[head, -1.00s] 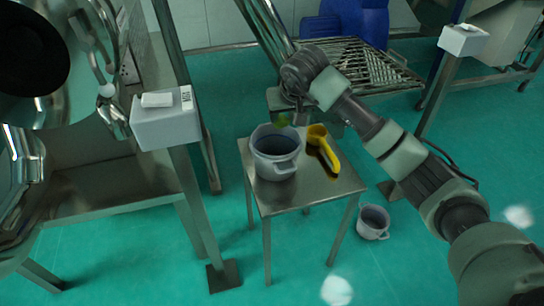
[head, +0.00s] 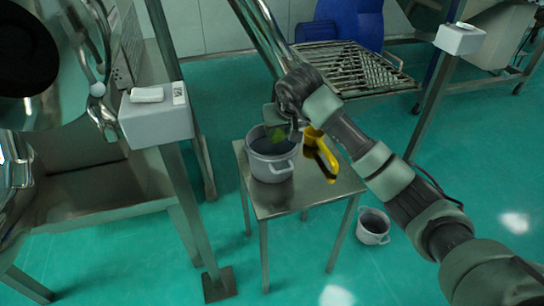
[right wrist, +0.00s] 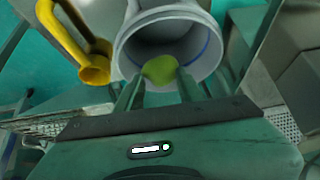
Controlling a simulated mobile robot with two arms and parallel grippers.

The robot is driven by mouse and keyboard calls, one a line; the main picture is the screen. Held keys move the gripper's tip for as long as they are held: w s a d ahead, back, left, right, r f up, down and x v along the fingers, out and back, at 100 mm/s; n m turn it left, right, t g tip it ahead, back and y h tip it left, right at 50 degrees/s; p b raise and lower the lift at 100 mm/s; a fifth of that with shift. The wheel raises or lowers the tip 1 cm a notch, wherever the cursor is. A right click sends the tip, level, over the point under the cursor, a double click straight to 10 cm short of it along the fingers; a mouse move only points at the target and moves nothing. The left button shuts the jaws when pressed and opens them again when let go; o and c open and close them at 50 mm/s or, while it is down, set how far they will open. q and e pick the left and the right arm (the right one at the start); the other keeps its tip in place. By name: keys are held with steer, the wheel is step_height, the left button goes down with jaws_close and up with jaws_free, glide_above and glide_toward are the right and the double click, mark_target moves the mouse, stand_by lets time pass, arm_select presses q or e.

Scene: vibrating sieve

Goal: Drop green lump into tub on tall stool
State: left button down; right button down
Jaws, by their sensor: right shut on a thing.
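The green lump (right wrist: 160,69) is between the fingertips of my right gripper (right wrist: 158,80), which is shut on it. In the head view the lump (head: 277,138) and my right gripper (head: 282,132) are over the mouth of the grey-white tub (head: 271,167). The tub stands upright on the metal tall stool (head: 290,203). In the right wrist view the lump shows against the open tub (right wrist: 209,45), whose visible inside looks empty apart from a blue line. My left gripper is not in view.
A yellow scoop (head: 320,155) lies on the stool right of the tub, close to my right arm. Another tub (head: 373,226) stands on the floor. A grey box on a post (head: 155,120) is at left, and a metal grate (head: 357,68) is behind.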

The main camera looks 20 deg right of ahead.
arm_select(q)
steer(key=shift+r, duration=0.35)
arm_select(e)
steer(key=shift+f, duration=0.1)
steer(key=c, duration=0.8)
jaws_free()
steer(key=shift+s+r, duration=0.1)
steer(key=shift+r, duration=0.2)
arm_select(q)
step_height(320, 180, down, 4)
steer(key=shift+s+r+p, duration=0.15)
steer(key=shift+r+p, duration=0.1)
steer(key=shift+p, duration=0.2)
arm_select(e)
steer(key=v, duration=0.7)
steer(key=shift+s, duration=0.1)
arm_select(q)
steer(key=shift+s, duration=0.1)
